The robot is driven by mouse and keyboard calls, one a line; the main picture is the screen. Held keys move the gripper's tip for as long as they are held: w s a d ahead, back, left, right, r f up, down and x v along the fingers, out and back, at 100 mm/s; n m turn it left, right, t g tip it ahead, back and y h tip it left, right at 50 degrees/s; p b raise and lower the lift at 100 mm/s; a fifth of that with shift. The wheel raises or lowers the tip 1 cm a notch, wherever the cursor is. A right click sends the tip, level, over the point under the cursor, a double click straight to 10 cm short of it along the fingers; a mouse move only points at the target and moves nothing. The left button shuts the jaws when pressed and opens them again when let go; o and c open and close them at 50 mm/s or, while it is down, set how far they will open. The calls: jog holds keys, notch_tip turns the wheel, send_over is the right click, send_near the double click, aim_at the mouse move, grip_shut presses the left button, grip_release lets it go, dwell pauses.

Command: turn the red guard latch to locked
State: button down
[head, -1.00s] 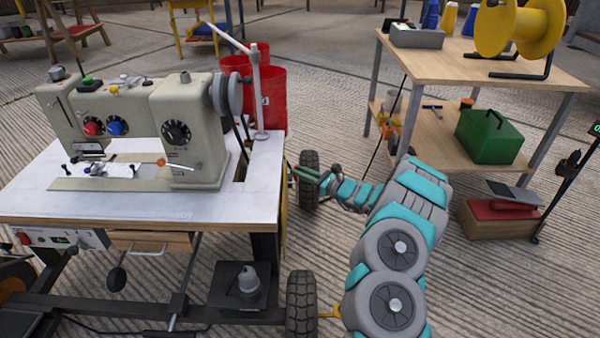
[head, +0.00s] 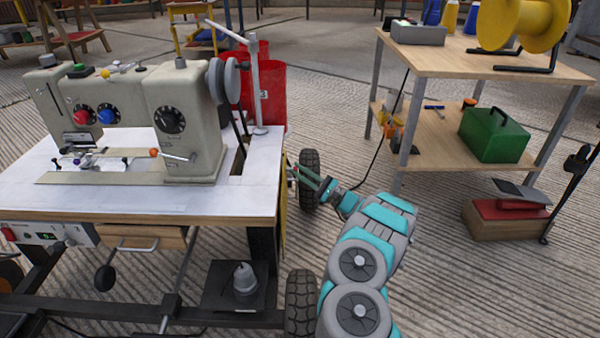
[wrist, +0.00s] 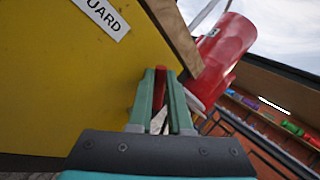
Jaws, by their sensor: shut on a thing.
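The red guard latch (wrist: 160,82) shows in the wrist view between my two green fingers, in front of the yellow guard panel (wrist: 70,90). A label reading "UARD", partly cut off, is on the panel. My gripper (wrist: 160,100) is shut on the latch, and the fingers hide most of it. A pale metal piece shows lower between the fingers. In the head view my gripper (head: 308,178) is at the right side of the sewing machine table (head: 240,203). The guard is seen there nearly edge-on, and the latch cannot be made out.
A black wheel (head: 309,178) stands right behind my gripper, and another wheel (head: 301,300) is nearer. Red buckets (head: 268,95) stand behind the table. A wooden shelf table (head: 480,65) is at the right.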

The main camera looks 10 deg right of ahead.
jog(key=n+y, duration=0.1)
jog(key=n+g, duration=0.1)
jog(key=n, duration=0.1)
jog(key=n+y, duration=0.1)
jog(key=shift+f+n+g+y, duration=0.3)
jog(key=shift+n, duration=0.5)
jog(key=shift+f+n+g+y, duration=0.25)
jog(key=shift+n+g+y, duration=0.65)
jog(key=shift+n+g, duration=0.45)
jog(key=shift+n+g+y, duration=0.25)
jog(key=shift+n+y, duration=0.05)
jog(key=shift+n, duration=0.45)
jog(key=shift+f+n+g+y, duration=0.15)
jog(key=shift+n+g+y, duration=0.15)
jog(key=shift+n+g, duration=1)
jog(key=shift+w+n+g+y, duration=0.1)
jog(key=shift+n+g+y, duration=0.3)
jog(key=shift+n, duration=1)
